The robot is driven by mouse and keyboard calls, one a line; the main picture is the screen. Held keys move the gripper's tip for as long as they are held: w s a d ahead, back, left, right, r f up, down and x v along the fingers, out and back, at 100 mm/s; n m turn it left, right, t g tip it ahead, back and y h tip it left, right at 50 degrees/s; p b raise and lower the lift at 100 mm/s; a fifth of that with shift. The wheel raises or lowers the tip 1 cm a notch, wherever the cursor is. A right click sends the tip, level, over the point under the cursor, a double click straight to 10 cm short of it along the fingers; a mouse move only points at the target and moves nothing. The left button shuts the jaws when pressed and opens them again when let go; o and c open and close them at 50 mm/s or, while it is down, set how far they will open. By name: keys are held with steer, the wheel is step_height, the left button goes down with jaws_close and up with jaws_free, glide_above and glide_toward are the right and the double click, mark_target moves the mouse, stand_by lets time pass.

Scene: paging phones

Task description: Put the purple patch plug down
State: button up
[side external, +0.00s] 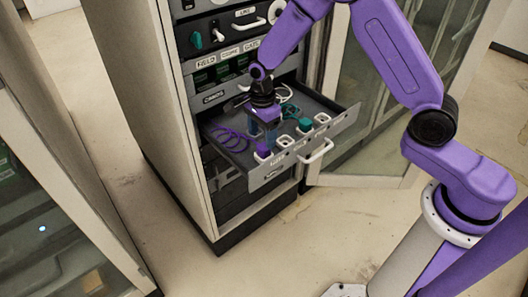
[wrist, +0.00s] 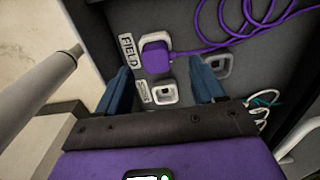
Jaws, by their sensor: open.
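The purple patch plug (wrist: 155,58) sits at a white-rimmed socket beside the FIELD label in the wrist view, with its purple cable (wrist: 235,38) looping off to the right. It also shows at the front of the open drawer in the side view (side external: 262,151). My gripper (wrist: 160,67) is open, with one blue finger on each side of the plug's near end and clear space between each finger and the plug. In the side view my gripper (side external: 262,132) hangs over the drawer just behind the plug. How fully the plug is seated cannot be told.
The pulled-out drawer (side external: 335,128) has a row of sockets along its front and a handle (side external: 316,151) outside. A teal plug (side external: 305,126) and white cables (side external: 290,109) lie farther right. An empty white socket (wrist: 163,93) is near my fingers. Cabinet panels rise behind.

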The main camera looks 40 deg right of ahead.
mark_target(264, 146)
steer(key=shift+s+d+f, duration=0.1)
steer(key=shift+s+f, duration=0.05)
steer(key=shift+f, duration=1)
steer(key=shift+s+d+f, duration=0.1)
steer(key=shift+s+f, duration=0.05)
steer(key=shift+f, duration=0.95)
steer(key=c, duration=1.2)
steer(key=shift+a+r, duration=0.1)
steer(key=shift+c, duration=0.2)
